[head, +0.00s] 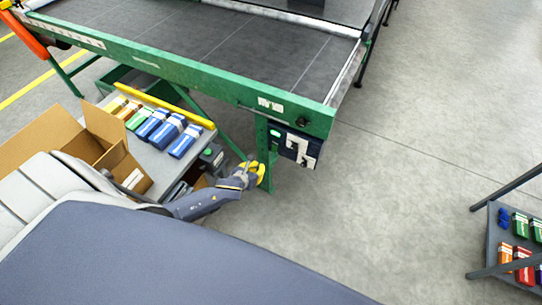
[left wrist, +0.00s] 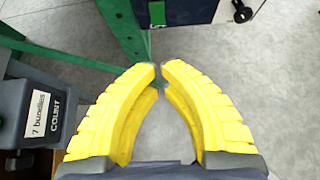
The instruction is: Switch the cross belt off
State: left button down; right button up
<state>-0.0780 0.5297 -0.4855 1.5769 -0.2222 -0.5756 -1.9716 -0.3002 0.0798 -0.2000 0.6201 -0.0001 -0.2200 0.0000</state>
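The cross belt (head: 215,40) is a wide dark belt in a green frame. A dark blue control box (head: 292,146) hangs under its near right corner, with a lit green panel (head: 275,133) and white plates with dark knobs. In the left wrist view the green panel (left wrist: 185,12) and a black knob (left wrist: 241,12) show at the top edge. My left gripper (head: 258,168), with yellow fingers, is below and left of the box, near the green leg (head: 264,155). Its fingertips (left wrist: 159,67) come together with almost no gap and nothing between them. My right gripper is out of view.
A grey table (head: 150,158) with several coloured bundles and an open cardboard box (head: 75,140) stand at left. A dark counter labelled "7 bundles" (left wrist: 40,113) is left of the gripper. A shelf (head: 500,255) with packs is at right. Floor between is clear.

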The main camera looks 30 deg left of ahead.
aim_at(274, 149)
pick_arm(q)
jog(key=shift+w, duration=0.1)
dwell(0.4)
jog(key=w+r+x, duration=0.1)
jog(key=x, duration=1.2)
jog(key=shift+w+r, duration=0.1)
jog(key=shift+w, duration=0.2)
